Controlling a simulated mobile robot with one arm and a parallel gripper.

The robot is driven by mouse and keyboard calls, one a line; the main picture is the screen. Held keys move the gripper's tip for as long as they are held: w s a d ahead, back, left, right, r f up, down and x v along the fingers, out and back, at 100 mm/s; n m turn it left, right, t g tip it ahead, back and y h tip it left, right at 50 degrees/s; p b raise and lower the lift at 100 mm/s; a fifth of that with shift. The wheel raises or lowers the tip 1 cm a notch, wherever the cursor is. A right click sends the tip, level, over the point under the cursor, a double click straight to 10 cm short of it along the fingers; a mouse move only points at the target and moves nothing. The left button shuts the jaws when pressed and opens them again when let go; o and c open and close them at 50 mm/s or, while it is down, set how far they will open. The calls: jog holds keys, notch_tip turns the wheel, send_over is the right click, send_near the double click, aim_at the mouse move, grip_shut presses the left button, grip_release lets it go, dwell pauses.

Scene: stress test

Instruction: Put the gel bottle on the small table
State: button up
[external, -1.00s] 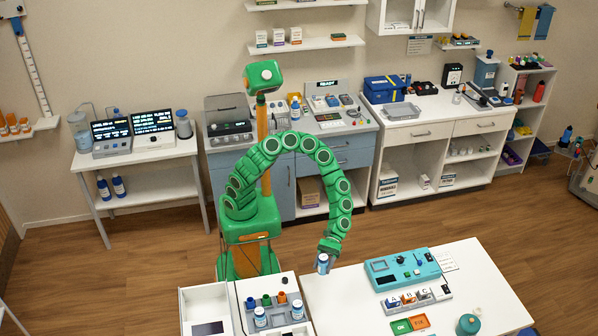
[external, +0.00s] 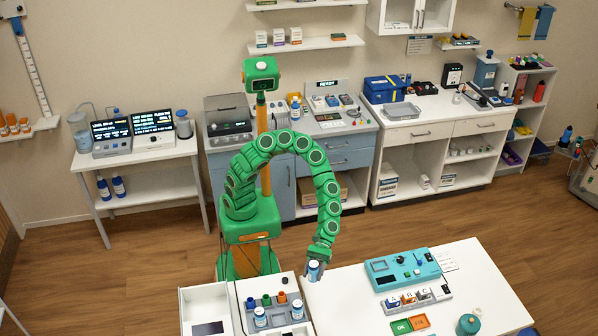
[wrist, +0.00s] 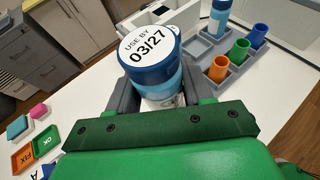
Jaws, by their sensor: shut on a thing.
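My gripper (external: 317,259) is shut on a white and blue bottle (external: 315,271) with a blue cap. It holds the bottle between the grey tray and the teal device, over the near white table's back left part. In the wrist view the bottle (wrist: 150,48) sits between my gripper's grey fingers (wrist: 157,90), its round lid label reading "USE BY 03/27". I cannot tell from its label whether it is the gel bottle. The near white table (external: 350,310) is in front; a narrow white table (external: 150,165) with two screens stands at the back left.

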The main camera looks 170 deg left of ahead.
jog(key=w+d+r+n+y, duration=0.1)
jog(key=w+d+r, duration=0.2)
jog(key=d, duration=0.4)
jog(key=w+d+r+n+t+y, duration=0.1)
jog(key=w+d+r, duration=0.2)
jog(key=d, duration=0.4)
jog(key=w+d+r+n+y, duration=0.1)
jog(key=w+d+r, duration=0.2)
jog(key=d, duration=0.5)
jog(key=shift+w+t, duration=0.3)
jog(key=shift+w, duration=0.3)
